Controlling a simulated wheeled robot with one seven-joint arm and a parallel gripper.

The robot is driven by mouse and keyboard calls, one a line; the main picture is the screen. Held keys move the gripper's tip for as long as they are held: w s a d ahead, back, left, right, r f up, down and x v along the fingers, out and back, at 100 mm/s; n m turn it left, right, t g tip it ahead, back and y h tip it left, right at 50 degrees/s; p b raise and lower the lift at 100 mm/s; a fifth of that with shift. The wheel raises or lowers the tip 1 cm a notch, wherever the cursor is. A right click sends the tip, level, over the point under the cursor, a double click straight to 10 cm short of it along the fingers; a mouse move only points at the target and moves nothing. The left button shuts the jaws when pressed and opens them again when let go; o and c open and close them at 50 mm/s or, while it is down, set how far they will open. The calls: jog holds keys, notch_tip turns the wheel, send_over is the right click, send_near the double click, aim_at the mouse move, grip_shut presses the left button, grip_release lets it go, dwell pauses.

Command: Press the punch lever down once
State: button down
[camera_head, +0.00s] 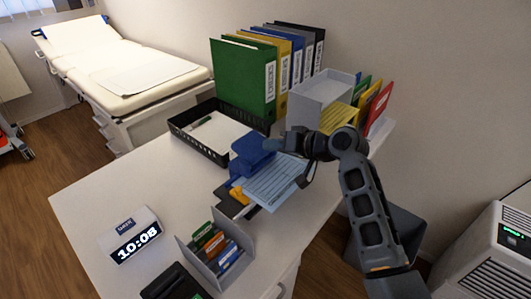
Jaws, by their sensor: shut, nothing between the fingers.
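The punch (248,158) stands near the middle of the white desk, with a blue upper part and a dark base. Its lever is likely the blue top part; I cannot tell how far it is raised. A light-blue printed sheet (277,183) lies at the punch's right side, and an orange piece (238,195) shows at its front. My gripper (275,143) is shut and empty, pointing left beside or over the blue top. Whether it touches the lever is unclear. Part of the punch's right side is hidden by my gripper.
A black paper tray (180,126), upright binders (245,77) and a grey file holder (318,95) stand behind. A clock (133,235), a card box (188,250) and a dark device (172,284) are in front. The left part of the desk (105,195) is clear.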

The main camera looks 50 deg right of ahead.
jog(key=shift+f, duration=0.15)
jog(key=shift+w+f, duration=0.15)
jog(key=shift+f, duration=0.1)
jog(key=shift+w+f+b, duration=0.1)
jog(key=shift+f+b, duration=0.2)
jog(key=shift+b, duration=0.2)
dwell(0.7)
